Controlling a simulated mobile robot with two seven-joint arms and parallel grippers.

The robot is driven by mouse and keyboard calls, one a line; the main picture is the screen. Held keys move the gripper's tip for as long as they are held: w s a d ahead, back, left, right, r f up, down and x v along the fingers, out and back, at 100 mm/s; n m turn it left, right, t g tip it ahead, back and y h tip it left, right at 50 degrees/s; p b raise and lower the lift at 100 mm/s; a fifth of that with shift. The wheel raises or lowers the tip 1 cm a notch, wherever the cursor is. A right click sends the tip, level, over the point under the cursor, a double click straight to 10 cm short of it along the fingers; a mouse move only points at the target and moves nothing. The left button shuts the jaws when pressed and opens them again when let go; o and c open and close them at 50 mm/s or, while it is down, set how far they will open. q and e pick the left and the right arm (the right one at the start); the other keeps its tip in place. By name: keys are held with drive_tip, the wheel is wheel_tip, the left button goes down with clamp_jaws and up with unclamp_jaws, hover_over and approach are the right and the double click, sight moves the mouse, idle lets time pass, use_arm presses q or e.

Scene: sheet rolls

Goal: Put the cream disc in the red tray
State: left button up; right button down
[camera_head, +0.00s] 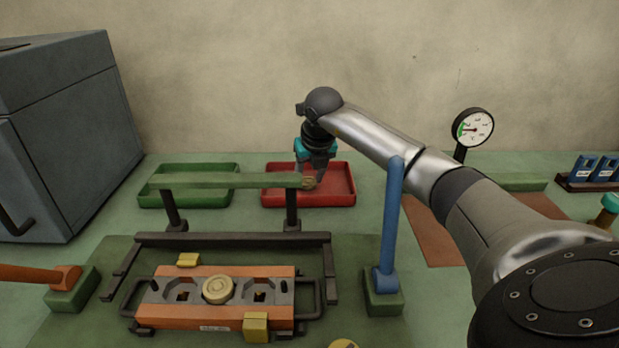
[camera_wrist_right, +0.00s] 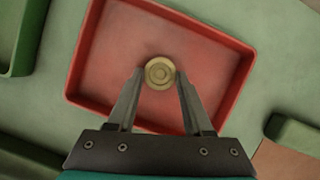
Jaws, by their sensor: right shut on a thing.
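My right gripper (camera_head: 314,180) reaches in over the red tray (camera_head: 343,201) and is shut on a small cream disc (camera_head: 309,183). In the right wrist view the disc (camera_wrist_right: 160,73) sits between the two fingertips (camera_wrist_right: 160,78), with the floor of the red tray (camera_wrist_right: 228,45) behind it. I cannot tell whether the disc touches the tray floor. Another round cream piece (camera_head: 218,289) sits in the middle of the orange and grey fixture. My left gripper is not in view.
A green tray (camera_head: 226,201) stands left of the red one. A green bar on dark posts (camera_head: 230,181) crosses in front of both trays. A blue post (camera_head: 389,225) stands close to my right arm. A gauge (camera_head: 473,128) stands behind the arm.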

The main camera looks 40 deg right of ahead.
drive_tip(key=shift+f, duration=0.15)
drive_tip(key=shift+c, duration=1.5)
unclamp_jaws()
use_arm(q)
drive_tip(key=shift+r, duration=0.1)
use_arm(e)
drive_tip(key=shift+s+r, duration=0.1)
drive_tip(key=shift+r, duration=0.4)
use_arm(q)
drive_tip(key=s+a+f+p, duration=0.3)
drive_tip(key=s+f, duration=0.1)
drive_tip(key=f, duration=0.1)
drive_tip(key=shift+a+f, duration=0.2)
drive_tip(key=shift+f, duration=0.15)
use_arm(e)
drive_tip(key=v, duration=1.1)
use_arm(q)
drive_tip(key=shift+p, duration=0.3)
use_arm(e)
drive_tip(key=shift+s+a+r, duration=0.1)
drive_tip(key=shift+r, duration=0.1)
